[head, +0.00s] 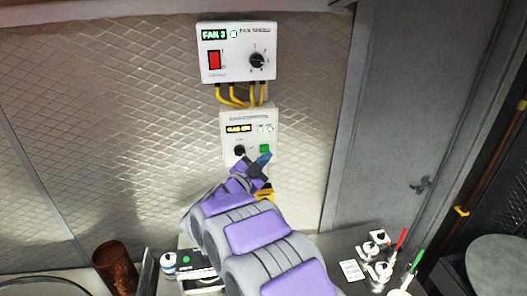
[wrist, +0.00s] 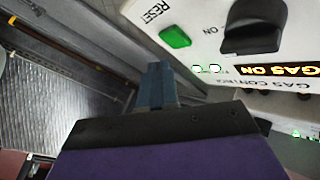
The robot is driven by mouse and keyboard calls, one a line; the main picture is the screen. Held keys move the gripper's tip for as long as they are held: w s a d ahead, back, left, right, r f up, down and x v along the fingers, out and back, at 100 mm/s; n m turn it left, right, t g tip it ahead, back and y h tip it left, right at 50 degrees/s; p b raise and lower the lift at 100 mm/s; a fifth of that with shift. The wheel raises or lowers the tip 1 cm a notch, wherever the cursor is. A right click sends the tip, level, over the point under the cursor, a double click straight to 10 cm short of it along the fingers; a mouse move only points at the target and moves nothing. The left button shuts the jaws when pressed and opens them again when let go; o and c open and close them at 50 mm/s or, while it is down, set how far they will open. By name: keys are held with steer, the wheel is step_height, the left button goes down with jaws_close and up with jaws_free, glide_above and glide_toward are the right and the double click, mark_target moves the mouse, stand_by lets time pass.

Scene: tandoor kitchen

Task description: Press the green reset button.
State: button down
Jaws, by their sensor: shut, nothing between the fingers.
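The green reset button (head: 265,149) is on the right side of the white gas control box (head: 233,119), on the wall below the fan box. In the wrist view the green button (wrist: 175,37) sits beside the printed word RESET, next to a black knob (wrist: 255,27). A lit display there reads GAS ON. My gripper (head: 263,159) is shut and empty, its blue fingertips just below the button in the head view. In the wrist view the fingertips (wrist: 157,72) are near the button, with a visible gap in the picture. I cannot tell the depth between them.
A white fan speed box (head: 236,65) with a red switch and black dial hangs above, joined by yellow cables (head: 239,97). Several small valves (head: 379,262) stand on the counter at lower right. A brown cup (head: 115,268) stands at lower left.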

steer(key=s, duration=0.2)
steer(key=s+d+b, duration=0.1)
steer(key=s, duration=0.1)
steer(key=shift+d+b, duration=0.1)
steer(key=shift+b, duration=0.2)
stand_by(0.4)
